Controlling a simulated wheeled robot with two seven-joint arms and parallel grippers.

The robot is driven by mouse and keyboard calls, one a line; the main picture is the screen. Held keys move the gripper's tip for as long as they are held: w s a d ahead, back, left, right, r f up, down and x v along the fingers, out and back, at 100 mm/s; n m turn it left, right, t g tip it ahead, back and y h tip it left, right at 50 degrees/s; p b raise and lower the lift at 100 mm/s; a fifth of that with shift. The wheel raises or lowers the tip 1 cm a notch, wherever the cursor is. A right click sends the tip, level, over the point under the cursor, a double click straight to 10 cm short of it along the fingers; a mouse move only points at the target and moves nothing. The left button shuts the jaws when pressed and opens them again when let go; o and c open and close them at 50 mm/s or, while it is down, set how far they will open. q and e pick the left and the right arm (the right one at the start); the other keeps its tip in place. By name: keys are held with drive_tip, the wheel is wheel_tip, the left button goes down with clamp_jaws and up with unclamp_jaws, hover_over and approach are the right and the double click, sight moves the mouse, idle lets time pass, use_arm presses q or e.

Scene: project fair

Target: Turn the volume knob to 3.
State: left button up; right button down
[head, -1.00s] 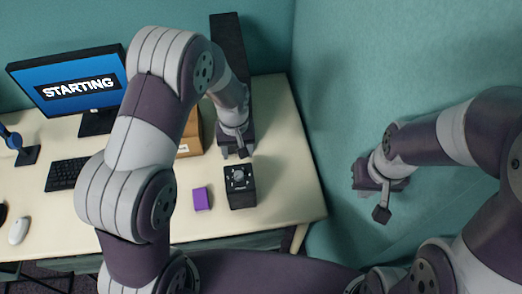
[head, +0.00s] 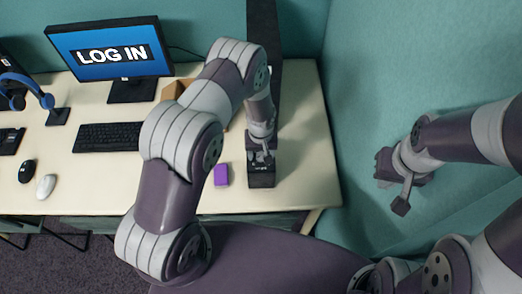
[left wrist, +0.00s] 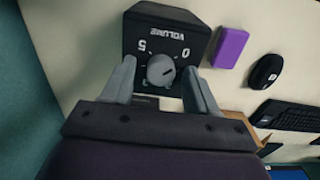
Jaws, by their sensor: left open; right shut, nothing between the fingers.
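The black volume box (head: 262,180) stands on the desk near its right end, below my left gripper (head: 261,158). In the left wrist view its face (left wrist: 172,36) reads VOLUME upside down, with 5 at the left and 0 at the right. The round grey knob (left wrist: 160,70) carries a dark slanted line whose end leans to the right, the side of the 0. My left gripper (left wrist: 158,66) is open, one finger on each side of the knob; contact is unclear. Lower dial numbers are partly hidden. My right gripper (head: 401,206) is shut and empty, off the desk's right side.
A purple block (head: 221,175) lies just left of the box. A tall black object (head: 262,40) stands behind, and a brown box (head: 174,90) is partly hidden by my arm. A monitor (head: 110,50) reading LOG IN, keyboard (head: 110,137) and mice stand left. A teal wall is right.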

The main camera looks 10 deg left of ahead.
use_arm(q)
drive_tip(key=c, duration=1)
drive_tip(key=shift+c, duration=0.2)
drive_tip(key=shift+m, duration=0.3)
